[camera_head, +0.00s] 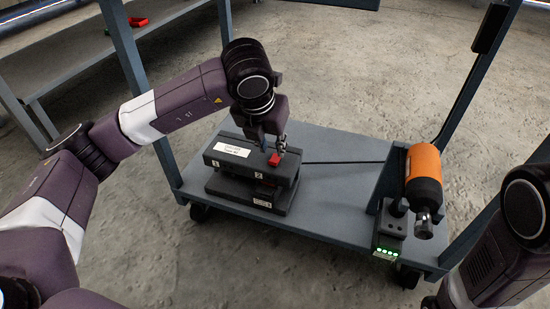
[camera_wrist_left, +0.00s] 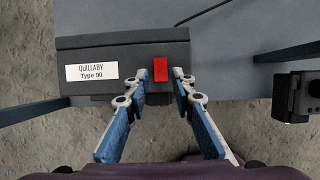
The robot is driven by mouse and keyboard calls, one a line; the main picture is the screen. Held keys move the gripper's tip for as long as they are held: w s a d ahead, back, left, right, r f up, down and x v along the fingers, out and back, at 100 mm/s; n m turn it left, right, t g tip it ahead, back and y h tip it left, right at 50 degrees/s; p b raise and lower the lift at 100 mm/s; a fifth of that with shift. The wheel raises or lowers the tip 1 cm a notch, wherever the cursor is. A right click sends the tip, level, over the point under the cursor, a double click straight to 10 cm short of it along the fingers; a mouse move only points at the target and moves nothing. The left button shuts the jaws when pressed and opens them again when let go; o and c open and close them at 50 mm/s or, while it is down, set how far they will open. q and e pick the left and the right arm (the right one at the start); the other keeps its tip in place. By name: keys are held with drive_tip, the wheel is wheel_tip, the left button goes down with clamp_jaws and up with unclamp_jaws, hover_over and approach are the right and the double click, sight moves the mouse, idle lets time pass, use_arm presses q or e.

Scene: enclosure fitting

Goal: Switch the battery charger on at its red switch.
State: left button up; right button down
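The battery charger (camera_head: 225,160) is a dark grey block on the cart, with a white label and numbered bays 1 and 2 on its front. In the left wrist view the charger (camera_wrist_left: 130,55) carries the label "QUILLABY Type 90". Its red switch (camera_head: 275,160) is on top, right of the label, and also shows in the left wrist view (camera_wrist_left: 160,67). My left gripper (camera_head: 270,146) points down just above the switch. In the left wrist view its fingertips (camera_wrist_left: 162,76) are apart, one on each side of the switch, with nothing gripped. Contact cannot be told.
An orange cylindrical tool (camera_head: 424,165) stands at the cart's right end, beside a dark unit with several green lights (camera_head: 386,252). A black cable (camera_head: 345,162) crosses the bare cart deck (camera_head: 335,195). Cart posts (camera_head: 472,85) rise around it. A grey bench (camera_head: 80,58) stands behind left.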

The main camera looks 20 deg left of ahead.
sight(276, 158)
use_arm(q)
drive_tip(key=b+x, duration=0.1)
drive_tip(key=x, duration=0.2)
drive_tip(key=shift+f, duration=0.25)
drive_tip(key=shift+w+f+b, duration=0.3)
drive_tip(key=shift+f+b, duration=0.25)
drive_tip(key=shift+c, duration=0.3)
clamp_jaws()
